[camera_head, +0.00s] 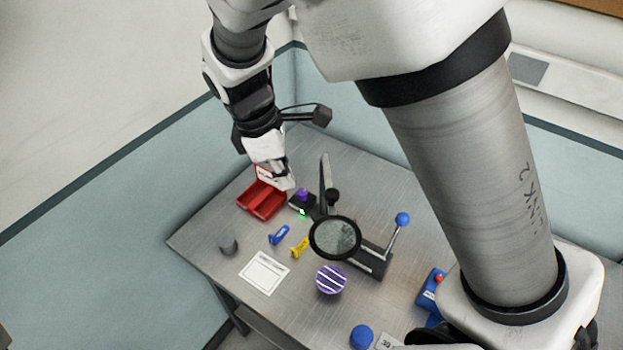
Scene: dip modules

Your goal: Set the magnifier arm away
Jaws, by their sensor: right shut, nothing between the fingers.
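The magnifier's round, black-rimmed lens (335,238) hangs over the middle of the metal table. Its dark arm (325,180) stands up behind the lens, with a black knob (333,195) beside it. My right gripper (283,182) is shut and empty. It is to the left of the magnifier arm, apart from it, near the red bin and a small black device (302,207) with a purple top and a green light. My left gripper is not in view.
A red bin (261,200), grey cup (228,243), blue clip (279,235), yellow clip (300,247), white card (264,273) and striped purple disc (331,279) are on the table (205,225). A blue-knobbed lever (398,232) stands right of the lens. My right arm hides the table's right side.

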